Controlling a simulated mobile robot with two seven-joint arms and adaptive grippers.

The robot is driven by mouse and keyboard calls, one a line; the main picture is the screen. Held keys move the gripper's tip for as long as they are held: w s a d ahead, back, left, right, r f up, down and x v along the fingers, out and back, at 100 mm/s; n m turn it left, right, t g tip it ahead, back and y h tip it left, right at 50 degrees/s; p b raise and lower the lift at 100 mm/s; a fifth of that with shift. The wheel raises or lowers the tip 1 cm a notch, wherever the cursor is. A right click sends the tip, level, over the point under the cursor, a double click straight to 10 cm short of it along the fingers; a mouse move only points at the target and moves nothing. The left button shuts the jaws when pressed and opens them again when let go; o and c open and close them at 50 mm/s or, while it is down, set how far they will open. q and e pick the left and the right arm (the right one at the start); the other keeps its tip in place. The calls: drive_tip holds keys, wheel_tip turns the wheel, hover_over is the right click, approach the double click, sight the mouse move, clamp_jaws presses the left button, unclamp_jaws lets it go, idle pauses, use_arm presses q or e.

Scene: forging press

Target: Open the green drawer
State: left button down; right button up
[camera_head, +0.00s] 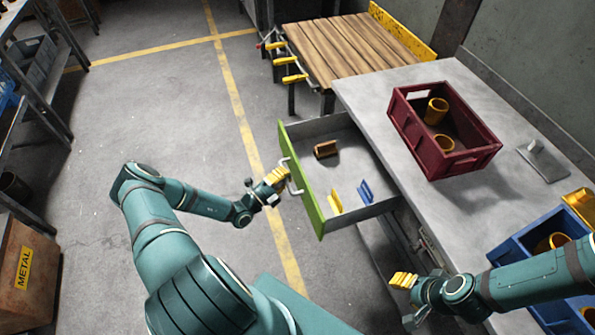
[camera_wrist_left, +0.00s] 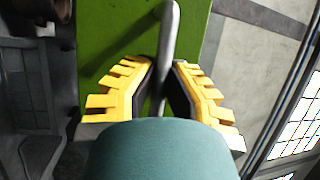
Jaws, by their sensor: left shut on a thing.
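The green drawer (camera_head: 301,190) stands pulled out to the left from under the grey worktop in the head view. Its green front also shows in the left wrist view (camera_wrist_left: 110,60). A silver bar handle (camera_wrist_left: 169,40) is on that front. My left gripper (camera_head: 280,176) is at the handle, and in the left wrist view its yellow fingers (camera_wrist_left: 163,85) are on both sides of the bar, shut on it. My right gripper (camera_head: 403,280) is in front of the worktop, away from the drawer; its finger opening is too small to tell.
In the drawer lie a brown block (camera_head: 326,149), a yellow piece (camera_head: 335,201) and a blue piece (camera_head: 365,191). A red crate (camera_head: 465,165) and a blue bin (camera_head: 507,256) are on the worktop (camera_head: 375,100). A wooden table (camera_head: 350,45) stands behind.

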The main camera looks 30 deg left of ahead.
use_arm(q)
drive_tip(key=shift+s+a+r, duration=0.1)
drive_tip(key=shift+s+a, duration=0.25)
drive_tip(key=shift+a, duration=0.05)
drive_tip(key=c, duration=1)
unclamp_jaws()
drive_tip(key=shift+s, duration=0.15)
drive_tip(key=v, duration=1.1)
drive_tip(key=shift+s, duration=0.4)
drive_tip(key=shift+a, duration=0.1)
